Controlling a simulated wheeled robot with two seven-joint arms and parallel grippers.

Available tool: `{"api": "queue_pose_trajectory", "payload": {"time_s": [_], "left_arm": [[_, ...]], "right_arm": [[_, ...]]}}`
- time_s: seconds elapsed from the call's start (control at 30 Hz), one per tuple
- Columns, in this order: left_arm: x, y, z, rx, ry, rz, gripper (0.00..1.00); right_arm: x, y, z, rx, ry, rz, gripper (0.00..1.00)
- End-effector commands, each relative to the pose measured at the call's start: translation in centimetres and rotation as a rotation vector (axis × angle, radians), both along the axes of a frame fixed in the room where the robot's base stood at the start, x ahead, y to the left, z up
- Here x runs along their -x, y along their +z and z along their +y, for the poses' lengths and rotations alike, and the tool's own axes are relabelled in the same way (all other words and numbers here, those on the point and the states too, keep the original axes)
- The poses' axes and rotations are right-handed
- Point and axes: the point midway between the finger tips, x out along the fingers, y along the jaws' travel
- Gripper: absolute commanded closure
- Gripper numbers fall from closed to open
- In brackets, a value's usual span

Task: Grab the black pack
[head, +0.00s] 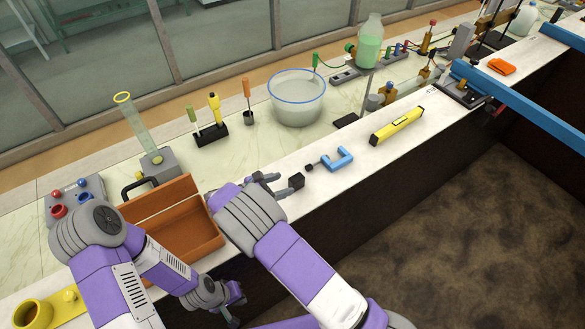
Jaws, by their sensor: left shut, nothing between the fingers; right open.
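The black pack (297,181) is a small dark block on the white front strip of the bench. My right gripper (281,182) is open just left of it, its fingers pointing at it. One fingertip seems to overlap or touch the pack's left side; I cannot tell whether they make contact. My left gripper (235,303) is shut and empty, low in front of the bench edge.
A blue clamp (343,158) with a dark knob and a yellow level (397,126) lie to the right. An open orange-brown box (185,247) is to the left. A glass bowl (297,101) stands behind. Blue rails (530,115) cross the right side.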

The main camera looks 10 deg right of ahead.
Motion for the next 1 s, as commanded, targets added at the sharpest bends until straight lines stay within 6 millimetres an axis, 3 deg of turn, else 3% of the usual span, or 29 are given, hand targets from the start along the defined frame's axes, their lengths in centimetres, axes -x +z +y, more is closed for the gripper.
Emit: {"api": "queue_pose_trajectory", "payload": {"time_s": [0.47,0.73,0.97,1.0], "left_arm": [[0.0,0.4,0.0,0.000,0.001,0.000,1.00],[0.0,0.7,0.0,0.000,0.001,0.000,1.00],[0.0,0.7,0.0,0.000,0.000,0.000,1.00],[0.0,0.7,0.0,0.000,0.000,0.000,1.00]], "right_arm": [[-1.2,-1.4,-3.1,-0.002,-0.004,0.001,0.36],[-2.5,-2.8,-6.3,-0.002,-0.004,0.000,0.36],[-2.6,-3.0,-6.5,-0.004,-0.002,0.000,0.36],[-2.6,-3.0,-6.5,-0.004,-0.002,0.000,0.41]]}}
